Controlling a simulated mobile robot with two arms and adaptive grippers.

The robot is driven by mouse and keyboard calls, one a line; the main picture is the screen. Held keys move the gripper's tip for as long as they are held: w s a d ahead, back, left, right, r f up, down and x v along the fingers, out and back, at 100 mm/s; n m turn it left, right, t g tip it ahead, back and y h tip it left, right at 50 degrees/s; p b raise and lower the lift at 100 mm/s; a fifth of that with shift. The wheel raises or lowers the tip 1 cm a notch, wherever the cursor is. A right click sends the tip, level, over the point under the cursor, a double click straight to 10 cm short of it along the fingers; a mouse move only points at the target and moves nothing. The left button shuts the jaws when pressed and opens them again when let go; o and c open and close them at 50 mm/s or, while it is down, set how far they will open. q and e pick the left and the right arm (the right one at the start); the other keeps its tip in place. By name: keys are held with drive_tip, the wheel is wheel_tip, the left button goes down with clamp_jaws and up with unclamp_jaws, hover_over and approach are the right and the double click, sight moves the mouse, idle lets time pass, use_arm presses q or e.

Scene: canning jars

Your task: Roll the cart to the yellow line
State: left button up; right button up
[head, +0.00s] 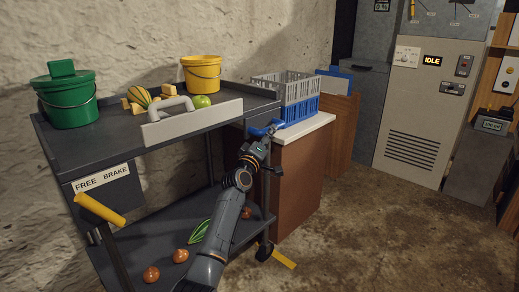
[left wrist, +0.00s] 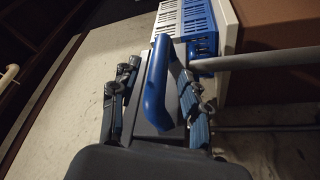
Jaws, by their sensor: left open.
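The dark grey cart (head: 95,148) stands against the stone wall at the left. A blue handle (head: 262,131) sticks out at its right end. My left gripper (head: 263,142) is at that handle. In the left wrist view the open fingers (left wrist: 154,72) lie on both sides of the blue handle (left wrist: 156,88); I cannot tell whether they touch it. A yellow lever (head: 99,209) is below the FREE/BRAKE label (head: 103,177); its setting is unclear. A short piece of yellow line (head: 284,259) shows on the floor by the cart's right wheel (head: 265,250). My right gripper is out of view.
The cart carries a green bucket (head: 70,100), a yellow bucket (head: 203,76), food and a grey-handled board (head: 193,122); onions lie on its lower shelf. A brown cabinet (head: 296,180) with crates stands close at its right. Floor is clear at front right.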

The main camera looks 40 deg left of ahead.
use_arm(q)
drive_tip(key=v, duration=0.8)
idle(0.4)
